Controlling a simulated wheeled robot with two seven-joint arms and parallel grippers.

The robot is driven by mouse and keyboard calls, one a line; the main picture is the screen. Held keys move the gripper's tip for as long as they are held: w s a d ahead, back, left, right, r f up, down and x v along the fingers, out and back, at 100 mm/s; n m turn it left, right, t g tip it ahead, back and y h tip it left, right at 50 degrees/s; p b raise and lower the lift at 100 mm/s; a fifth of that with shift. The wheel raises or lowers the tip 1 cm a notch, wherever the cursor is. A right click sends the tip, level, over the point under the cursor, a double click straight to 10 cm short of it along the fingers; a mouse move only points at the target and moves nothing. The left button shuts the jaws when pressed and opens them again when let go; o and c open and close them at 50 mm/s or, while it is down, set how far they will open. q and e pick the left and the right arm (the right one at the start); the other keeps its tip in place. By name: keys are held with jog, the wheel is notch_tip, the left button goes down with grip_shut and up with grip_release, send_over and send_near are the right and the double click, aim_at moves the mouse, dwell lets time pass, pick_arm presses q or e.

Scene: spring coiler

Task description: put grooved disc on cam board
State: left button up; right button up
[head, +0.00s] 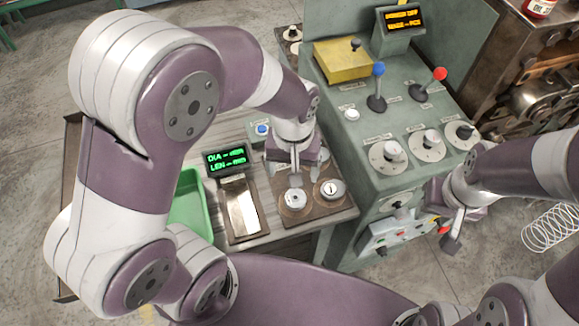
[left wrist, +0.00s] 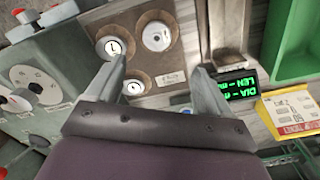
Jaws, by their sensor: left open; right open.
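A brown wooden board (head: 312,214) on the bench carries metal discs. One disc (head: 332,188) shows a dark straight mark, possibly the groove; it is also in the left wrist view (left wrist: 110,47). A second disc (head: 294,200) has small holes and also shows in the left wrist view (left wrist: 157,37). A third round place (left wrist: 135,85) is partly hidden behind a finger. I cannot tell for sure which disc is the grooved one, or whether this is the cam board. My left gripper (head: 305,177) is open and empty above the board. My right gripper (head: 452,228) is open beside the green machine.
A green tray (head: 189,205) and a display (head: 226,159) with a metal plate lie left of the board. The green machine (head: 350,140) with dials and blue and red levers stands to the right. Another brown board (head: 287,48) with round parts is behind. A spring (head: 552,228) lies far right.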

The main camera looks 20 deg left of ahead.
pick_arm(q)
jog(key=s+a+r+m+t, duration=0.1)
jog(key=s+a, duration=0.2)
jog(key=a, duration=0.5)
jog(key=shift+s+r+m, duration=0.2)
jog(key=shift+r+m, duration=0.1)
jog(key=shift+r, duration=0.05)
dwell(0.4)
